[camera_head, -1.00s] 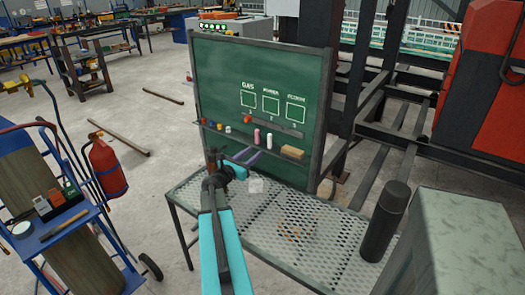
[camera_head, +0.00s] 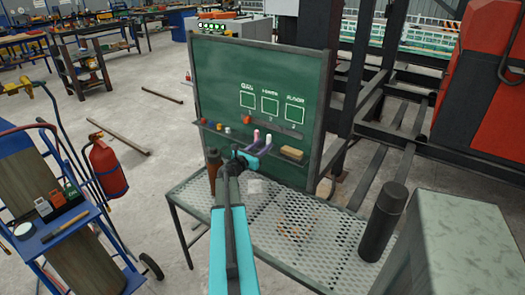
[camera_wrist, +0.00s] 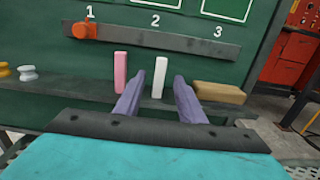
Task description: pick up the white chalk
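The white chalk (camera_wrist: 158,78) stands upright on the ledge of the green chalkboard, and its top also shows in the head view (camera_head: 268,138). My gripper (camera_wrist: 160,82) is open, with its two purple fingers in front of the chalk and one on each side of it in the wrist view. I cannot tell whether either finger touches the chalk. The pink chalk (camera_wrist: 120,72) stands upright just left of the left finger. In the head view my gripper (camera_head: 262,145) is at the ledge and hides part of the white chalk.
A tan block (camera_wrist: 219,93) lies on the ledge right of the fingers. A metal bar (camera_wrist: 190,44) with an orange slider (camera_wrist: 85,31) runs above the chalks. A brown bottle (camera_head: 213,168) and a dark cylinder (camera_head: 384,222) stand on the mesh table (camera_head: 330,230).

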